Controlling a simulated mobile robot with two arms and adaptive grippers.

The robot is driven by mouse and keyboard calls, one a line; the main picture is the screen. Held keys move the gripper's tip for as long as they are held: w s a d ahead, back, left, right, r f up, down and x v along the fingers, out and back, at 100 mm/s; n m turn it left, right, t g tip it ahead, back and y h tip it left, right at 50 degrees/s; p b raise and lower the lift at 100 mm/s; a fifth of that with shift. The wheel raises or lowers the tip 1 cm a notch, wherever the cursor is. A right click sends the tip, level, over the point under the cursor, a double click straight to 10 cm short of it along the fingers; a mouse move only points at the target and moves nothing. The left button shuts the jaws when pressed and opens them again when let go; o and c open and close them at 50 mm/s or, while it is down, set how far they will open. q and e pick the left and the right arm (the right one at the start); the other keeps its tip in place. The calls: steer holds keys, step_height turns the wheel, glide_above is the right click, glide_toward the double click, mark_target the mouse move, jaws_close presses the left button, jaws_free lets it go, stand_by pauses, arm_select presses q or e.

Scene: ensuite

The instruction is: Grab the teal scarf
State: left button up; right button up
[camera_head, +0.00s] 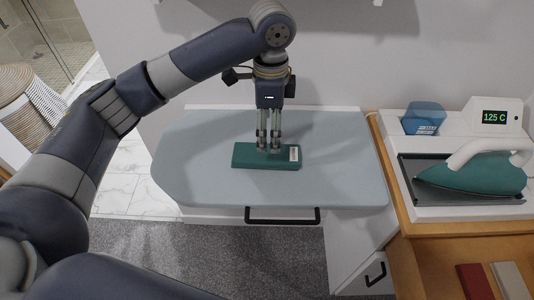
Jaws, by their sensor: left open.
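The teal scarf (245,161) lies as a flat folded rectangle on the grey-blue ironing board (340,165), with a small white label at its right end. My left gripper (269,148) points straight down over the middle of the scarf. Its fingertips are at or just above the scarf's top, and I cannot tell whether they touch it. The left gripper is open, and its fingers hide a small part of the scarf. My right gripper is not in view.
A teal iron (480,176) rests on a station (430,212) at the right, beside a blue container (423,119) and a display (494,117) reading 125 C. Red (475,282) and beige (510,281) folded items lie at lower right. The board around the scarf is clear.

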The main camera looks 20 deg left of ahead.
mark_target(266, 156)
arm_select(q)
step_height(266, 156, down, 3)
steer(key=shift+r, duration=0.1)
steer(key=f, duration=0.3)
steer(key=a+f+p, duration=0.1)
steer(key=shift+s+f, duration=0.15)
steer(key=shift+s, duration=0.15)
steer(key=shift+w+d+f, duration=0.1)
steer(key=shift+f, duration=0.3)
steer(key=c, duration=1.2)
